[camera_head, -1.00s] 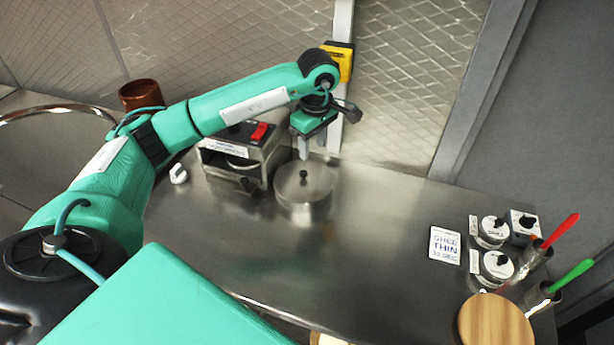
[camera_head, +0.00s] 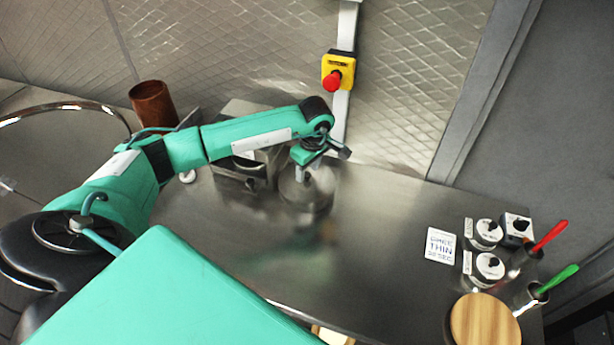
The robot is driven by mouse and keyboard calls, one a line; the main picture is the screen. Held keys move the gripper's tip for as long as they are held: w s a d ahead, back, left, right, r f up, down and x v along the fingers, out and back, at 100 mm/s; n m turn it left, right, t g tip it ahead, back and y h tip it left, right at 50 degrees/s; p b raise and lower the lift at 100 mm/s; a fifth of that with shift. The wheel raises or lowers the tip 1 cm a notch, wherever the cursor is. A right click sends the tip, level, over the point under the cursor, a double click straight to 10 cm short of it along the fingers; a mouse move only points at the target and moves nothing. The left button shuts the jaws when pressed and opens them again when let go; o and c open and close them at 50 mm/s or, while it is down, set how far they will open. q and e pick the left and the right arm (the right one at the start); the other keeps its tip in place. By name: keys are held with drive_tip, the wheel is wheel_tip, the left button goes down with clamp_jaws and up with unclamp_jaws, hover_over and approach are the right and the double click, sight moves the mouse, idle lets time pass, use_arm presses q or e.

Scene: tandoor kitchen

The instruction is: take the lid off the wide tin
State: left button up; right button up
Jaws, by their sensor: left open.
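The wide tin (camera_head: 308,203) is a round steel tin standing on the steel counter, near the middle of the head view. Its lid (camera_head: 318,176) is on it. The lid's dark knob, visible earlier, is hidden now behind my gripper. My left gripper (camera_head: 301,174) is open and points down over the lid, with its fingers at about the knob's place. I cannot tell whether the fingers touch the lid. My right gripper is not in view.
A steel box appliance (camera_head: 243,170) stands just left of the tin, partly behind my arm. A copper-brown cup (camera_head: 153,103) is behind it. At the right are a white card (camera_head: 440,245), small lidded jars (camera_head: 488,268) and a wooden round (camera_head: 484,322). The counter's middle is clear.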

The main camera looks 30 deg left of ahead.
use_arm(q)
drive_tip(key=shift+f, duration=1)
drive_tip(key=shift+c, duration=0.2)
drive_tip(key=shift+a, duration=0.1)
clamp_jaws()
